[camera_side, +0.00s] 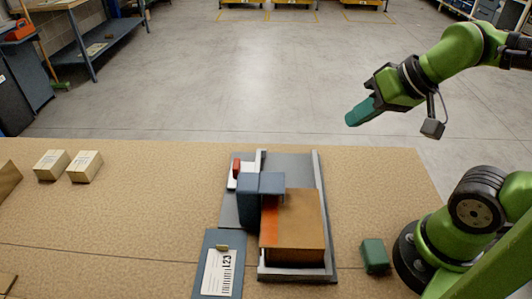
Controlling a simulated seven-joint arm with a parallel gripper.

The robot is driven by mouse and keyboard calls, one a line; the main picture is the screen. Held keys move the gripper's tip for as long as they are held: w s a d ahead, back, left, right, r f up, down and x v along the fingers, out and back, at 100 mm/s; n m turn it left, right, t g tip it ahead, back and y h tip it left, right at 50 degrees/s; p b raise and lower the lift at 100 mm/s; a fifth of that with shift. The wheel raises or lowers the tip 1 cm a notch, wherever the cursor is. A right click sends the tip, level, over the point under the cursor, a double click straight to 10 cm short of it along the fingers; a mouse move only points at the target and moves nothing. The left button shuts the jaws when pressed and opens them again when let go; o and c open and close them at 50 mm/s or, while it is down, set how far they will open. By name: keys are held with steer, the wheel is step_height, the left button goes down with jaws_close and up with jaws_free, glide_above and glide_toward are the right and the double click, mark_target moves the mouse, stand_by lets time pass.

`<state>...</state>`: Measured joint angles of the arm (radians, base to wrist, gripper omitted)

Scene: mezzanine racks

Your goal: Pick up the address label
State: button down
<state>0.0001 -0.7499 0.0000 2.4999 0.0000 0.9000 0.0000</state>
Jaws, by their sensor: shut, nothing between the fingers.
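The address label (217,273) is a white sheet with printed lines and "123" on it. It lies on a dark blue-grey board (210,246) at the front of the table, with a small tan piece (222,248) at its top edge. My gripper (359,114) is shut and empty, its teal fingers together. It hangs in the air at the upper right, well above and beyond the table's far edge in the picture, far from the label.
A brown box (302,220) with an orange strip sits between the grey rails (321,185) of a fixture, right of the label. A dark blue block (260,187) stands against it. A small green block (375,255) and two cartons (84,167) are on the table.

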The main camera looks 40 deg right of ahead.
steer(key=c, duration=1.8)
jaws_free()
steer(key=o, duration=1)
